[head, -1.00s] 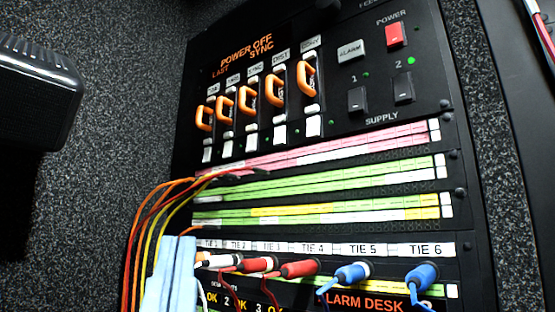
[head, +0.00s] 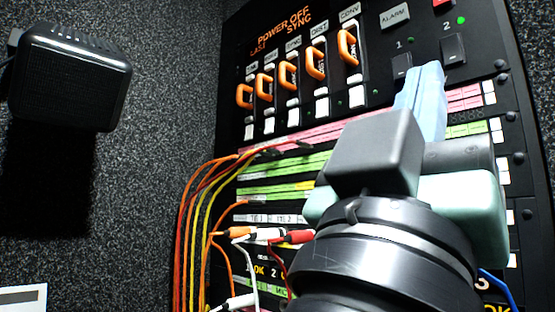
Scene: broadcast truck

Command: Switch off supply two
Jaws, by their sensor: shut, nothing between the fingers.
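The supply two switch (head: 453,47) is a dark rocker at the upper right of the black panel in the head view. The green light (head: 461,20) above it is bright. The similar supply one switch (head: 402,65) is to its left, with a smaller, dimmer green light (head: 411,40). My gripper (head: 430,72) is shut and empty, its pale blue fingers pointing up. The fingertips appear just below and between the two switches. I cannot tell whether they touch the panel. My wrist hides the SUPPLY label and much of the lower panel.
Several orange-handled switches (head: 316,62) stand to the left. A grey ALARM button (head: 395,16) and a partly cropped red POWER button (head: 443,3) are above. Patch cables (head: 196,215) hang at lower left. A black speaker-like box (head: 70,75) juts from the left wall.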

